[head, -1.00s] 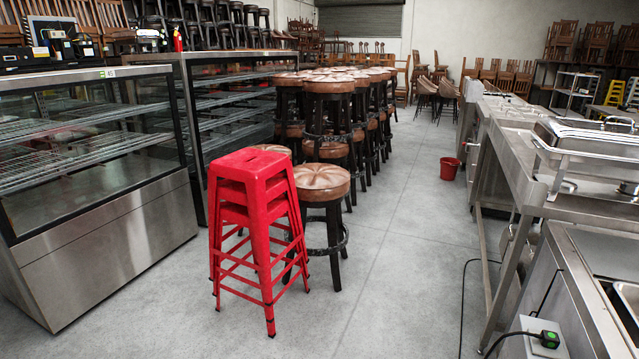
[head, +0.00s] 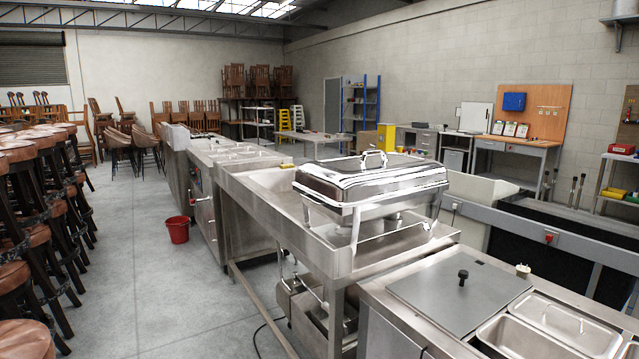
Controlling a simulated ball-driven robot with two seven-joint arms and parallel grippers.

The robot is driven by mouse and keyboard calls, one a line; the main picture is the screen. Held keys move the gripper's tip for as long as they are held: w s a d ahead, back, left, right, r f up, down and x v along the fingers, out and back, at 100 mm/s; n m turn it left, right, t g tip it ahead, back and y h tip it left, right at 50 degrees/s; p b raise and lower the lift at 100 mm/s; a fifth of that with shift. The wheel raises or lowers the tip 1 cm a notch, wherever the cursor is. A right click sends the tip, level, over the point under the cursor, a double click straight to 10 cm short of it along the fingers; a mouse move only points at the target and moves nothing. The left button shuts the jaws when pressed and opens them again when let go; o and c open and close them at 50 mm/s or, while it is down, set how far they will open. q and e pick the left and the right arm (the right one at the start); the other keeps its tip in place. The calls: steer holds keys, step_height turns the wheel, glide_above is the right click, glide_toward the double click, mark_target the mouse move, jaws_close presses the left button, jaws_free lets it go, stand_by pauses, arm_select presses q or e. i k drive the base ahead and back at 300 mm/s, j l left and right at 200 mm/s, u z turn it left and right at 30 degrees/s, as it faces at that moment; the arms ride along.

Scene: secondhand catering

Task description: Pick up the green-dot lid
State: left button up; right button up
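No green dot shows on any lid in the head view. A flat grey lid (head: 435,292) with a black knob lies on the steel counter at the lower right. A shiny domed lid (head: 330,185) with a bar handle covers the chafing dish on the steel bench. Neither of my grippers is in view.
The steel bench (head: 285,215) and counter (head: 383,303) fill the right foreground. A red bucket (head: 177,230) stands on the floor beside the bench row. Stacked stools (head: 40,215) line the left. A workbench (head: 515,150) stands farther back.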

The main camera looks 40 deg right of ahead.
mark_target(353, 181)
steer(key=i+z, duration=0.85)
steer(key=z, duration=0.15)
steer(key=i+j+z, duration=0.45)
steer(key=k+l, duration=0.05)
steer(key=l, duration=0.05)
